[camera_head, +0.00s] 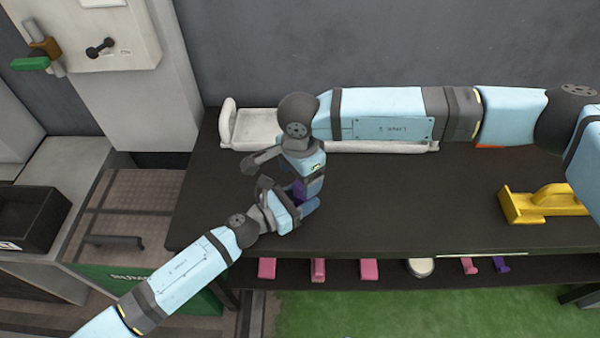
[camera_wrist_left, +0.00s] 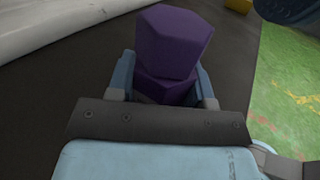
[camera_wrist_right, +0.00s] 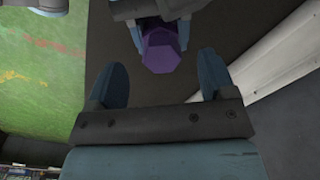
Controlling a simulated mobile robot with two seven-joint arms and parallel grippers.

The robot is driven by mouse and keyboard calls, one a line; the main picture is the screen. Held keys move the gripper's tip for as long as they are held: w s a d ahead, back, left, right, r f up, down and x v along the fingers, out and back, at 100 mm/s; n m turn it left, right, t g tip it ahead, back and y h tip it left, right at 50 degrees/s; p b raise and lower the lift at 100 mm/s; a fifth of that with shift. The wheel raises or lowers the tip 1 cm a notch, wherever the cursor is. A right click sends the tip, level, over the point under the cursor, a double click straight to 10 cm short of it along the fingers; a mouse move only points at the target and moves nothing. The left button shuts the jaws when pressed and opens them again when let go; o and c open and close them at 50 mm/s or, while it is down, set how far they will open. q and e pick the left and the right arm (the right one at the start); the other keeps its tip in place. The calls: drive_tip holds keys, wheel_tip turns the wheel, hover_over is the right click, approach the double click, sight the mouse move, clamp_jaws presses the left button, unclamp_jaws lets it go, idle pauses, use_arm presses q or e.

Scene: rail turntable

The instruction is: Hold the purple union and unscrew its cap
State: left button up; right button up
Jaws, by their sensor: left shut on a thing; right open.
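The purple union (camera_head: 299,189) is mostly hidden between my two grippers in the head view. My left gripper (camera_head: 297,208) is shut on its lower part (camera_wrist_left: 165,90). In the left wrist view its faceted cap (camera_wrist_left: 173,42) stands above the fingers. My right gripper (camera_wrist_right: 157,80) is open, with its two fingers apart. In the right wrist view the union's purple cap (camera_wrist_right: 160,50) lies ahead of the gap between the fingertips. The right fingers do not appear to touch it.
A white tray (camera_head: 254,130) lies along the back of the dark table (camera_head: 420,200). A yellow fixture (camera_head: 545,203) stands at the right. Several pink pieces (camera_head: 318,268), a white round piece (camera_head: 420,267) and a purple piece (camera_head: 500,264) sit on the lower shelf. The table's middle right is clear.

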drive_tip(key=m, duration=0.5)
drive_tip(key=shift+w, duration=0.2)
drive_tip(key=m, duration=0.4)
drive_tip(key=shift+w+m, duration=0.15)
drive_tip(key=shift+m, duration=0.15)
drive_tip(key=m, duration=0.4)
drive_tip(key=shift+w+m, duration=0.2)
drive_tip(key=shift+m, duration=0.1)
drive_tip(key=m, duration=0.4)
drive_tip(key=shift+w+d, duration=0.1)
drive_tip(key=shift+w, duration=0.05)
